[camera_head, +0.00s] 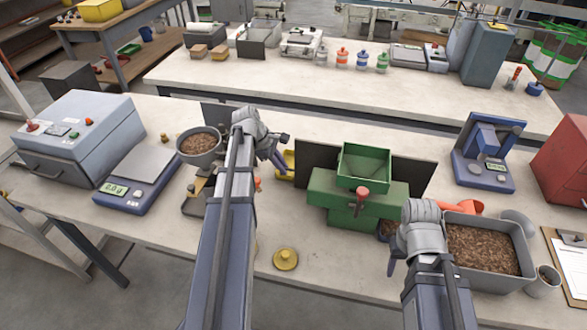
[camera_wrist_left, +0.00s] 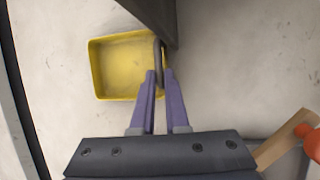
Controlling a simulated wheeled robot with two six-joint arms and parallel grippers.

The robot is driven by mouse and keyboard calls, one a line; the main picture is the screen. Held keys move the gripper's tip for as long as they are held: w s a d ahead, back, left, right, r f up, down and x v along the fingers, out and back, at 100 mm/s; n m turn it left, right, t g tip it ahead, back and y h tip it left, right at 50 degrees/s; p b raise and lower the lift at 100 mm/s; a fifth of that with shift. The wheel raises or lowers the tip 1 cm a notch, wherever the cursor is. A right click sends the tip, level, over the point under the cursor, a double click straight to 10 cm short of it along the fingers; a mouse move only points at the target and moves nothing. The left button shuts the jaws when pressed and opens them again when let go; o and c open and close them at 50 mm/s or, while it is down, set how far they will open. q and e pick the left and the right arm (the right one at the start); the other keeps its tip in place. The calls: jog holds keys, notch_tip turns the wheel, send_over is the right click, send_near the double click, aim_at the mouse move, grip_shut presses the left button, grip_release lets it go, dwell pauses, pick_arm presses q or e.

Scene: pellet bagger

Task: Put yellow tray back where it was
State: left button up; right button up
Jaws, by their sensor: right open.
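The yellow tray (camera_head: 287,165) is shallow and rectangular. It shows only partly in the head view, beside the green machine's dark back panel, with my left gripper in front of it. The left wrist view shows its empty inside (camera_wrist_left: 122,68). My left gripper (camera_head: 281,155) has its fingers (camera_wrist_left: 160,72) on either side of the tray's right wall, close together, and looks shut on it. I cannot tell whether the tray touches the table. My right gripper (camera_head: 392,262) is open near the pellet bin, mostly hidden by its own wrist.
The green machine (camera_head: 330,190) with a hopper stands right of the tray. A grey pot of pellets (camera_head: 199,146) and a blue scale (camera_head: 137,181) stand left. A pellet bin (camera_head: 483,250) is at the right. A yellow knobbed disc (camera_head: 286,259) lies on the front of the table.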

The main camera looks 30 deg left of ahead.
pick_arm(q)
grip_shut()
dwell(0.8)
jog(key=shift+r, duration=0.15)
pick_arm(e)
jog(key=shift+r, duration=0.15)
pick_arm(q)
notch_tip(320, 180, up, 28)
jog(key=p, duration=2.8)
pick_arm(e)
notch_tip(320, 180, up, 28)
jog(key=shift+f, duration=0.2)
